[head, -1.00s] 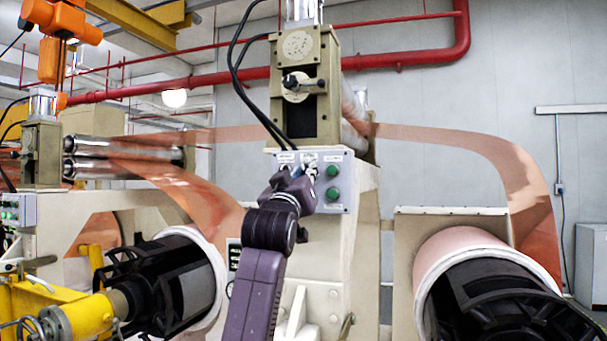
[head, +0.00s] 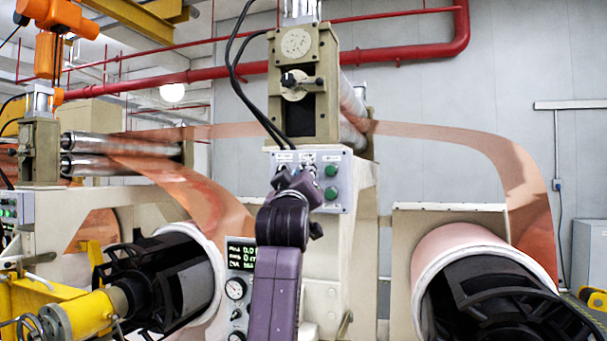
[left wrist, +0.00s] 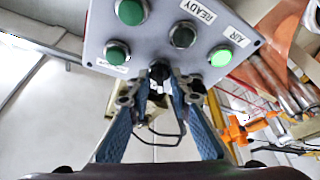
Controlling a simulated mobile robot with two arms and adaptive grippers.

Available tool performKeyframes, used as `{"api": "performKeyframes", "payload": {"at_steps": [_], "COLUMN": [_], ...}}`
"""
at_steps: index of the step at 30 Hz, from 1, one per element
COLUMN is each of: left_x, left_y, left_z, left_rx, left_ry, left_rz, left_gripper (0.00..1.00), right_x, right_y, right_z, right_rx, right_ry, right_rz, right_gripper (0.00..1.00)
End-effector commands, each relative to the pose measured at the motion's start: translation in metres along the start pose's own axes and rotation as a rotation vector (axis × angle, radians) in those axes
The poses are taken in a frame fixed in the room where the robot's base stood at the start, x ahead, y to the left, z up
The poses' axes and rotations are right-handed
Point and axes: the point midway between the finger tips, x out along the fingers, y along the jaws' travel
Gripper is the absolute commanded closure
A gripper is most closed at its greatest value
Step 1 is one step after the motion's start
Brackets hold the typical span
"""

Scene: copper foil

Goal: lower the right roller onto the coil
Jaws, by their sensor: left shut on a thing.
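My left gripper (head: 297,182) is at the lower edge of the grey control panel (head: 347,180), on the front of the central machine stand. In the left wrist view its blue fingers (left wrist: 160,84) are closed on a small black switch knob (left wrist: 160,70) below green buttons, one of them lit. The fingers hide part of the knob. The right copper coil (head: 455,240) sits on a black mandrel at the right. A copper strip (head: 500,150) arches from the metal rollers (head: 352,105) behind the stand's head down to it. My right gripper is not in view.
A left coil (head: 208,245) on a black mandrel and a yellow shaft housing (head: 85,315) stand at the left. A gauge panel (head: 238,288) is just left of my left arm. Black hoses (head: 240,85) hang above the control panel.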

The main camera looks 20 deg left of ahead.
Motion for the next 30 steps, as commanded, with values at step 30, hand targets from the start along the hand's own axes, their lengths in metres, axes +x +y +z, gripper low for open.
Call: {"api": "performKeyframes", "payload": {"at_steps": [30], "left_x": [-0.086], "left_y": [0.0], "left_z": [-0.001], "left_rx": [-0.002], "left_ry": [0.002], "left_rz": [0.002], "left_gripper": [0.76], "right_x": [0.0], "right_y": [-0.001], "right_z": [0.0], "right_rx": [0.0], "right_ry": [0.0], "right_rz": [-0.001], "right_gripper": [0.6]}}
